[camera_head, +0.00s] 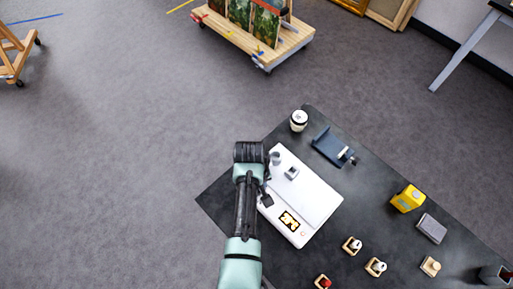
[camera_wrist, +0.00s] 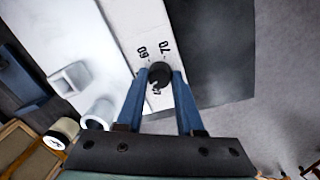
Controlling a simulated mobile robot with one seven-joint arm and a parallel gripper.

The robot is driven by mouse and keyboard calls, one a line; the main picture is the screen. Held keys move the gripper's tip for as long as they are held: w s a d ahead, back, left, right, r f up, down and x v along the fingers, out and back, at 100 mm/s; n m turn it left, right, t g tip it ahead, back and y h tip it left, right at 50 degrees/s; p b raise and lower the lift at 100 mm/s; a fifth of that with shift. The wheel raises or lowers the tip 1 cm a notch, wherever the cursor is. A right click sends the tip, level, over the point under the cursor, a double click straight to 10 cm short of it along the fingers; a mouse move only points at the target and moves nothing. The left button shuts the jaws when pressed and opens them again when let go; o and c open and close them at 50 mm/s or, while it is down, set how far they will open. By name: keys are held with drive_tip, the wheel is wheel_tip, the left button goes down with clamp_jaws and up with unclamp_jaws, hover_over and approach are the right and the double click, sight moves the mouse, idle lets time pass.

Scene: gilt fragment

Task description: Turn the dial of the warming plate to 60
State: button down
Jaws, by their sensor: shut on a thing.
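The dial (camera_wrist: 159,74) is a small round black knob on that strip, just below those numbers. My gripper (camera_wrist: 161,77) has its two blue fingers on either side of the dial, shut on it. Another mark below the dial is partly hidden. I cannot read the dial's pointer. In the head view my arm hides the plate's left edge.
A small square block (camera_head: 292,172) and a grey cylinder (camera_head: 275,158) stand at the plate's far end. A white-lidded cup (camera_head: 299,120), a blue holder (camera_head: 330,148), a yellow container (camera_head: 408,198) and several wooden-based items share the table (camera_head: 375,210).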

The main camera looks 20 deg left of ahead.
drive_tip(key=m, duration=0.4)
drive_tip(key=shift+w+m, duration=0.1)
drive_tip(key=shift+m, duration=0.3)
drive_tip(key=m, duration=0.3)
drive_tip(key=shift+m+g, duration=0.3)
drive_tip(key=m, duration=0.4)
drive_tip(key=shift+m+g, duration=0.3)
drive_tip(key=shift+m, duration=1.9)
drive_tip(key=c, duration=0.5)
unclamp_jaws()
drive_tip(key=shift+c, duration=0.2)
